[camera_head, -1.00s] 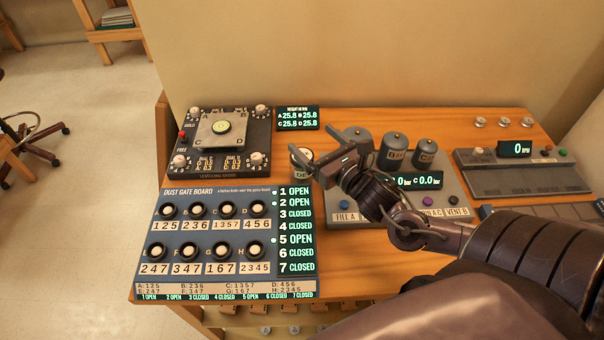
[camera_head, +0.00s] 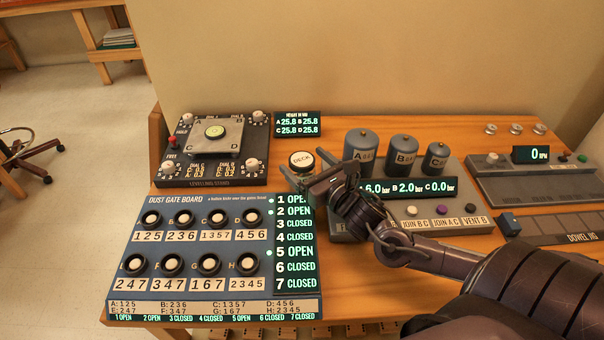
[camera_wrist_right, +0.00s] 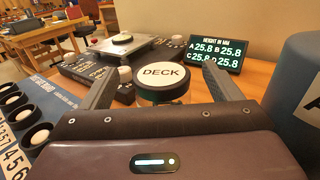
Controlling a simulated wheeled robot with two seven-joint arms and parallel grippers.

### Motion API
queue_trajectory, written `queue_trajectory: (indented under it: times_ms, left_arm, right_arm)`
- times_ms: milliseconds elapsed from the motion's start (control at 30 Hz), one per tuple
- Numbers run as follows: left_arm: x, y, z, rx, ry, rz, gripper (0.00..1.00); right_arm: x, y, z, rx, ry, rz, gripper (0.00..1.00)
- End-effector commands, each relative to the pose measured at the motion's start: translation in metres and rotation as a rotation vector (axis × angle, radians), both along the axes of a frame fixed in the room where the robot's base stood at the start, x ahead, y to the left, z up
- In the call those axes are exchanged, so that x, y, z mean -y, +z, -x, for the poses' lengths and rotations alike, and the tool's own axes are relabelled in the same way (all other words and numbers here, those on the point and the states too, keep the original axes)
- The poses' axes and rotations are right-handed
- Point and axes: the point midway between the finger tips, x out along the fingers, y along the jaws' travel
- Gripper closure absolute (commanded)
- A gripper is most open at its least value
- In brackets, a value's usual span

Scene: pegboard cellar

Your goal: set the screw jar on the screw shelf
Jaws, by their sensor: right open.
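A squat round jar with a white lid marked DECK (camera_head: 301,159) stands on the bench, between the levelling board and the pressure console. It also shows in the right wrist view (camera_wrist_right: 163,76). My right gripper (camera_head: 314,188) is open just in front of the jar. In the right wrist view its two fingers (camera_wrist_right: 161,88) point forward on either side of the jar, with gaps visible. I cannot tell how far the jar sits between them. The jar's lower side is partly hidden. I cannot make out the screw shelf. My left gripper is not in view.
The dust gate board (camera_head: 205,285) lies at front left, the levelling board (camera_head: 250,178) behind it. A height display (camera_head: 297,124) stands behind the jar. The console with grey cylinders (camera_head: 362,144) is close on the right. Small hooks or knobs show under the bench's front edge.

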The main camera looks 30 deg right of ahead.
Motion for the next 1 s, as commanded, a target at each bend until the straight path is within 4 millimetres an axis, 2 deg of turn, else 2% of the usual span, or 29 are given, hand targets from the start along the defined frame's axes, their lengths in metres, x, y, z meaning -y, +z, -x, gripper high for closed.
queue_trajectory:
  times_ms: [100,300,633,1000]
  left_arm:
    - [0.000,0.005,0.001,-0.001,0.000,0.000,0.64]
    - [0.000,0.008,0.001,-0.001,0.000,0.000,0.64]
    - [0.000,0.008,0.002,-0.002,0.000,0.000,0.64]
    - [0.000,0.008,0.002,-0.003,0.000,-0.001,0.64]
  right_arm:
    - [0.001,0.003,-0.017,0.005,-0.002,-0.002,0.16]
    - [0.000,0.000,-0.038,0.003,-0.001,0.000,0.16]
    - [-0.001,-0.001,-0.041,0.000,0.001,0.001,0.17]
    - [0.000,-0.001,-0.041,0.000,0.001,0.001,0.65]
